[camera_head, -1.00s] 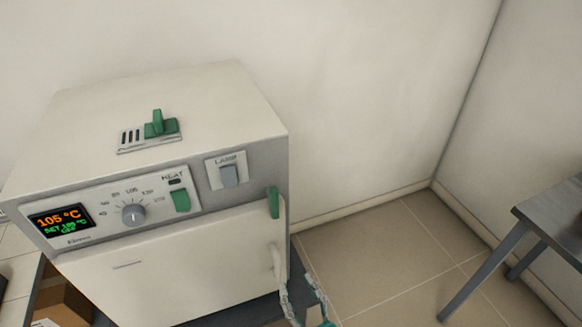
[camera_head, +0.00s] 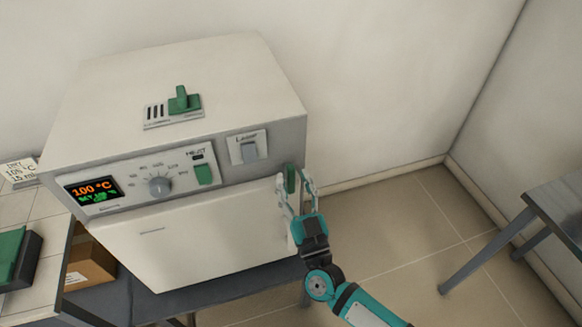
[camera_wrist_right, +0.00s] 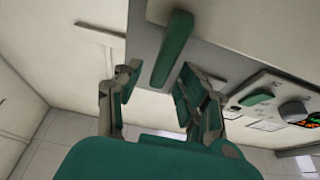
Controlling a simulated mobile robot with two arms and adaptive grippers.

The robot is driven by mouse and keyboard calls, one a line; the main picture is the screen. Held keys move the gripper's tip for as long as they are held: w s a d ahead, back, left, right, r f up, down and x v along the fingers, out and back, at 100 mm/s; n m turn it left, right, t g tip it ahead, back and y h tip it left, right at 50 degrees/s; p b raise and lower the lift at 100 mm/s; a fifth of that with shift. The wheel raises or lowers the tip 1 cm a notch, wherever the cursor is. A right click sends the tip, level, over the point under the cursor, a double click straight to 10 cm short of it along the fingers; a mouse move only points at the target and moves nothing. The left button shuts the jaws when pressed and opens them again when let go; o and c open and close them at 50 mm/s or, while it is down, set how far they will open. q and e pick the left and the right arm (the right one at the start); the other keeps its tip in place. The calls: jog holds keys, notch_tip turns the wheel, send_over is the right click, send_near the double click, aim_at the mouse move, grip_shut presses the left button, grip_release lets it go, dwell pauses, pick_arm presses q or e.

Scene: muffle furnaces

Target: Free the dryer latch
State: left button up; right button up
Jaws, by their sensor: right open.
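The dryer (camera_head: 190,115) is a white box with a grey front, and its door (camera_head: 190,240) looks closed. The green latch (camera_head: 291,178) stands upright at the door's upper right corner. My right gripper (camera_head: 297,182) is open at the latch, one finger on each side of it in the head view. In the right wrist view the green latch (camera_wrist_right: 173,50) extends between and beyond the open fingers (camera_wrist_right: 155,85); I cannot tell whether either touches it. My left gripper is not in view.
The display (camera_head: 92,190) reads 100 °C. A cardboard box (camera_head: 90,262) sits at lower left. A grey table (camera_head: 560,215) stands at right; floor between is clear.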

jog(key=shift+x, duration=1.2)
grip_shut()
